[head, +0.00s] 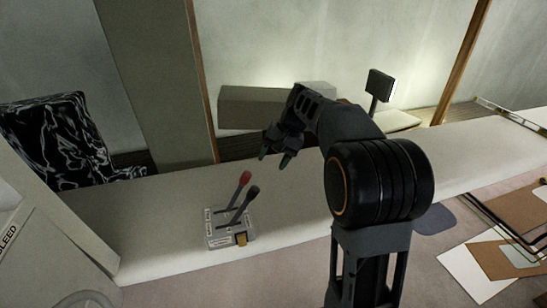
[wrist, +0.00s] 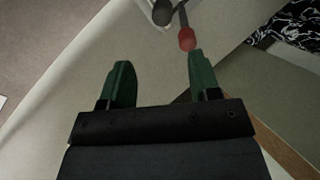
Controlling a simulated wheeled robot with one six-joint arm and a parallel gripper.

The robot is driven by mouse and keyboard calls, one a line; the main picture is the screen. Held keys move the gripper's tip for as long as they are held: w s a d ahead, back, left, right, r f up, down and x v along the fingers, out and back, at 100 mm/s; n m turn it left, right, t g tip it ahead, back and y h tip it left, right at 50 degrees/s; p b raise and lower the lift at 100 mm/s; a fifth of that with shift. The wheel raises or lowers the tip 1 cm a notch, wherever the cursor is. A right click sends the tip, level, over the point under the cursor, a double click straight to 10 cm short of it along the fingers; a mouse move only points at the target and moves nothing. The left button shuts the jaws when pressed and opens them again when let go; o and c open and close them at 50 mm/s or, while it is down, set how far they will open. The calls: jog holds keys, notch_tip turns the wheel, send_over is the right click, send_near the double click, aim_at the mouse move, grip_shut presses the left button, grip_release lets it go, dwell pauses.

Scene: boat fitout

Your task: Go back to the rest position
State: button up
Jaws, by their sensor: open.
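My gripper (head: 274,156) is open and empty. In the head view it hangs above the white counter (head: 300,208), to the right of a control box (head: 231,229) with two levers. One lever has a red knob (head: 244,178) and the other a black knob (head: 253,191). In the wrist view the two green fingertips (wrist: 158,75) stand apart with nothing between them. The red knob (wrist: 187,39) shows just beyond the right fingertip, apart from it as far as I can tell. The black knob (wrist: 162,14) is at the top edge.
A black-and-white patterned seat (head: 60,140) stands at the left. Behind the counter are a grey box (head: 262,108), a wooden post (head: 462,62) and a small dark panel (head: 380,84). Brown and white sheets (head: 500,262) lie at the lower right. The counter right of the levers looks clear.

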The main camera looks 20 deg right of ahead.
dwell(0.4)
jog(key=s+d+f+n+h, duration=0.1)
jog(key=s+d+f+h, duration=0.1)
jog(key=s+f, duration=0.3)
jog(key=s+a+n+t+h, duration=0.1)
jog(key=s+n+t+h, duration=0.2)
jog(key=s, duration=1.1)
jog(key=shift+s+a+n+t, duration=0.2)
jog(key=shift+s+n+t, duration=0.1)
jog(key=shift+s, duration=0.05)
